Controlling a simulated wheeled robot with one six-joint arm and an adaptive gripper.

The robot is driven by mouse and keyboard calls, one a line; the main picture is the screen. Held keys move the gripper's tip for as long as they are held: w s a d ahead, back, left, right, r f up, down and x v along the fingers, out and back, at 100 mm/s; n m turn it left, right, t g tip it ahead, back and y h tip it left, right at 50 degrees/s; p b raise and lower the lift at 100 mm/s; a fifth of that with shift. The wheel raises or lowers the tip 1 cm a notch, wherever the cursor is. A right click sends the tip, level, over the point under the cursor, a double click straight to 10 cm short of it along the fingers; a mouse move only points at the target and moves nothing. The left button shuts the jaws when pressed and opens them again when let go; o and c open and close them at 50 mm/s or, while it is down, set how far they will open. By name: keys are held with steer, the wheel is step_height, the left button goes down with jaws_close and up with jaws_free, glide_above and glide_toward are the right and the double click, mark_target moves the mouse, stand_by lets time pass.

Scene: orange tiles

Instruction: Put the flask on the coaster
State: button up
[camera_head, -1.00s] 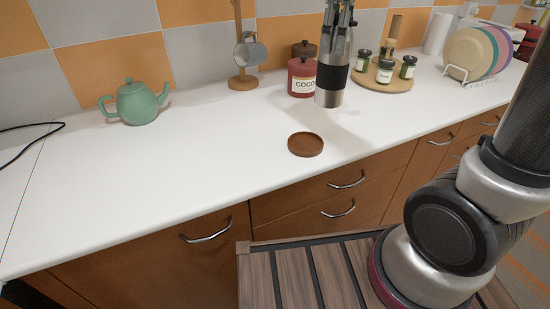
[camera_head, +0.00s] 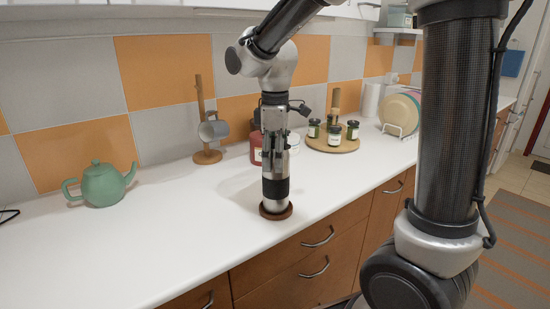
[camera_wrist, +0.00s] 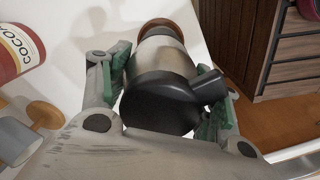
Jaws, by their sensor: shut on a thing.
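The flask (camera_head: 276,189) is a steel cylinder with a dark band, upright at the middle of the counter in the head view. Its base is over the round brown coaster (camera_head: 265,213) and appears to rest on it. My gripper (camera_head: 275,172) points straight down and is shut on the flask's upper part. In the wrist view the flask (camera_wrist: 165,57) with its black lid lies between my green-padded fingers (camera_wrist: 168,95). The coaster (camera_wrist: 167,27) shows past the flask's far end, partly hidden by it.
A red cocoa canister (camera_head: 256,148) stands behind my gripper. A mug stand (camera_head: 206,156) and a green teapot (camera_head: 102,185) are to the left. A round wooden board (camera_head: 333,147) with jars is to the right. The counter's front edge is close to the coaster.

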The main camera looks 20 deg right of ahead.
steer(key=shift+f, duration=0.15)
steer(key=o, duration=1.7)
step_height(320, 180, up, 12)
steer(key=shift+r, duration=0.15)
steer(key=s+d+f+m+t, duration=0.1)
steer(key=s+d+f+m, duration=0.1)
steer(key=s+d+m, duration=0.2)
steer(key=s+d+f+m+t, duration=0.2)
steer(key=s+d+m, duration=0.2)
steer(key=s, duration=0.4)
steer(key=s+d+f+m+t, duration=0.1)
steer(key=s+d+f+m, duration=0.2)
steer(key=s+d, duration=0.3)
steer(key=shift+s+d+m, duration=0.35)
steer(key=shift+s+m, duration=0.25)
steer(key=shift+m, duration=0.2)
